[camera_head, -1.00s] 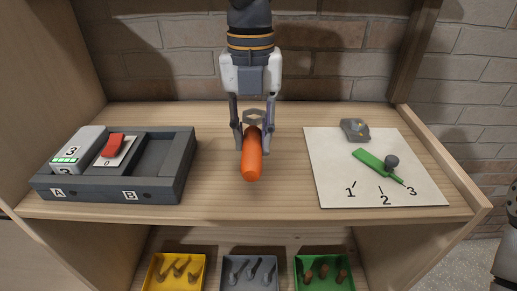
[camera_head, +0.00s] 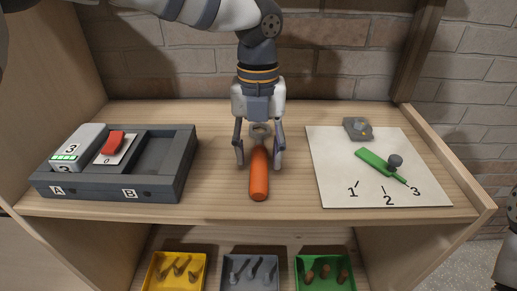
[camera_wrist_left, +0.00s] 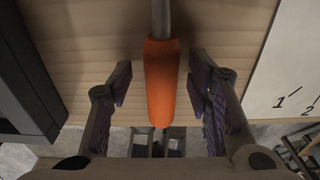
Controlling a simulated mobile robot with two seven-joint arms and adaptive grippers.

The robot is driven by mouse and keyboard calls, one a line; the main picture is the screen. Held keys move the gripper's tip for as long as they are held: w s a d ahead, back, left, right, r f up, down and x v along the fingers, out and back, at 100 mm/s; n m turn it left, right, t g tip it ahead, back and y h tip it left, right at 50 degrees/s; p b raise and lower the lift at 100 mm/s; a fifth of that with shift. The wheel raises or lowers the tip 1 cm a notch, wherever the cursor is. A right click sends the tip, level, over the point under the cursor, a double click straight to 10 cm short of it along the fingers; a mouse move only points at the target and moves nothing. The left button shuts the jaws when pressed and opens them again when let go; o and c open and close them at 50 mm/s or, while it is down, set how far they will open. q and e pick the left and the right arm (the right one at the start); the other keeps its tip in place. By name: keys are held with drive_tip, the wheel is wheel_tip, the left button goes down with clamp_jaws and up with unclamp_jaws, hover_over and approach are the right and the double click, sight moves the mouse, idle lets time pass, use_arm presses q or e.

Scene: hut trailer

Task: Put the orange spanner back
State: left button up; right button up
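The spanner has an orange handle (camera_head: 259,180) pointing toward the shelf's front edge and a grey metal end (camera_head: 258,131) between my fingers. It appears to lie on the wooden shelf, between the dark tray and the white board. My left gripper (camera_head: 259,163) is over it and open, one finger on each side of the handle. The left wrist view shows the orange handle (camera_wrist_left: 160,82) and grey shaft between the fingers, with a gap on both sides. The spanner's far end is partly hidden by my gripper. My right gripper does not show.
A dark tray (camera_head: 168,165) marked A and B stands at left, holding a meter and a red switch. A white board (camera_head: 330,170) numbered 1 to 3 lies at right with a green lever (camera_head: 372,160). Below are yellow (camera_head: 157,284), grey (camera_head: 235,287) and green (camera_head: 313,287) bins.

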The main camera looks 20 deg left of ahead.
sight(258, 151)
use_arm(q)
drive_tip(key=shift+r, duration=0.1)
wheel_tip(258, 151, up, 12)
drive_tip(key=shift+w, duration=0.35)
drive_tip(key=shift+a+r, duration=0.1)
